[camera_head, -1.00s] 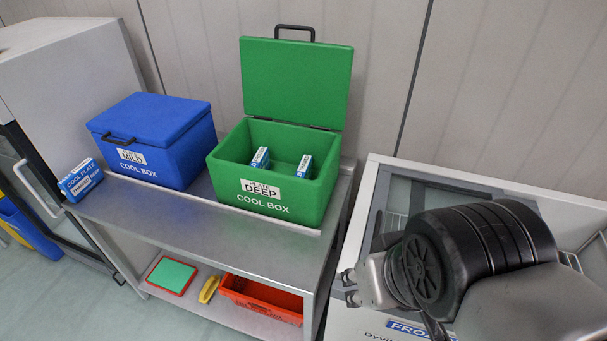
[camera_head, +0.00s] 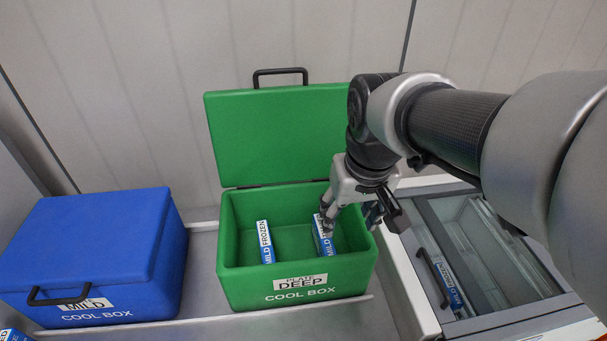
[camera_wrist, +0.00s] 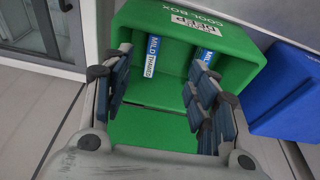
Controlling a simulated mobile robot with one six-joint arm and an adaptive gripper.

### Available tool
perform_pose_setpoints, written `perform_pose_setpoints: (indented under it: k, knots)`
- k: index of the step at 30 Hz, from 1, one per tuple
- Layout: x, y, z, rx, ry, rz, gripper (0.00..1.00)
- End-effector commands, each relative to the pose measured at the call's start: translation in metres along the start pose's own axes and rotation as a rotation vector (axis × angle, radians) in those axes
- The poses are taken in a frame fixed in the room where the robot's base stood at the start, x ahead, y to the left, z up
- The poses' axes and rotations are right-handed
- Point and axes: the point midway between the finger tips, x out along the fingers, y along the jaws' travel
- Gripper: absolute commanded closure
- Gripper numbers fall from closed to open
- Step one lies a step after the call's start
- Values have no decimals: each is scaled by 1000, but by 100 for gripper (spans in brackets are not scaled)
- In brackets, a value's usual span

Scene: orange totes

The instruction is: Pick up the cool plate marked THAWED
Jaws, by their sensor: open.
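The green cool box (camera_head: 300,275) labelled DEEP stands with its lid up. In the head view, two slim blue and white plates stand in it. The left plate (camera_head: 265,242) reads MILD FROZEN. The right plate (camera_head: 325,243) reads MILD, its upper part covered by my gripper (camera_head: 348,213). In the wrist view, this plate (camera_wrist: 152,56) reads MILD THAWED. The other plate also shows there (camera_wrist: 206,56), partly behind a finger. My gripper (camera_wrist: 160,68) is open and empty above the right side of the box, its fingers spread around the line to the THAWED plate.
A closed blue cool box (camera_head: 100,255) labelled MILD stands at left. A plate (camera_head: 12,335) is cut off at the bottom left corner. A glass-topped chest (camera_head: 420,312) stands at right, with another blue and white plate (camera_head: 449,287) there. The open green lid (camera_head: 270,135) rises behind.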

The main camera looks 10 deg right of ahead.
Motion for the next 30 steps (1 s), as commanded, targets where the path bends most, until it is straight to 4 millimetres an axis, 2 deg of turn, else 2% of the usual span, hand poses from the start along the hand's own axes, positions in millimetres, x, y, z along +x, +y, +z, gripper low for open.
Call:
perform_pose_setpoints:
  k: [1,6,12,15,20,25,30]
  knots:
    - [8,0,-21,-3,-33,-1,47]
    - [51,1,-77,-15,-112,-4,47]
    - [112,2,-120,-26,-190,-7,47]
    - [136,2,-130,-29,-216,-9,47]
    - [157,2,-137,-32,-235,-10,47]
    - [183,2,-132,-33,-241,-10,47]
    - [220,1,-122,-33,-242,-10,47]
